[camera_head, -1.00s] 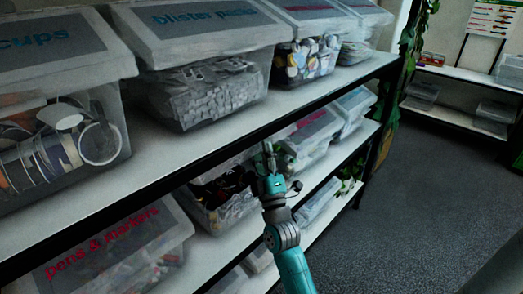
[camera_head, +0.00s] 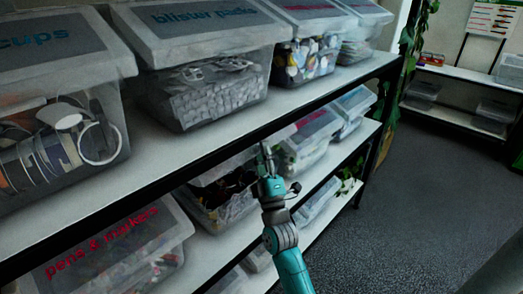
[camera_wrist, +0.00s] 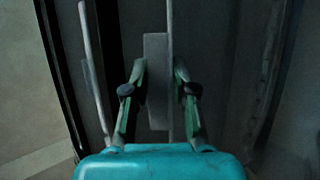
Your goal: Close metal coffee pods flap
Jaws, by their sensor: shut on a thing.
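My gripper (camera_head: 266,158) reaches in at the lower shelf, in front of a clear bin (camera_head: 222,208) with dark contents. That bin's flap (camera_head: 228,167) is partly hidden by the upper shelf, and its label is not readable. In the wrist view my gripper (camera_wrist: 158,75) has its two green fingers on both sides of a flat grey tab (camera_wrist: 157,95). The tab lies along a thin panel edge, which appears to be the flap. The gripper is shut on it.
The upper shelf edge (camera_head: 190,158) runs close above my gripper. A bin of pens and markers (camera_head: 120,250) stands at lower left, and another bin (camera_head: 308,145) stands right of my gripper. The floor (camera_head: 415,215) at right is clear.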

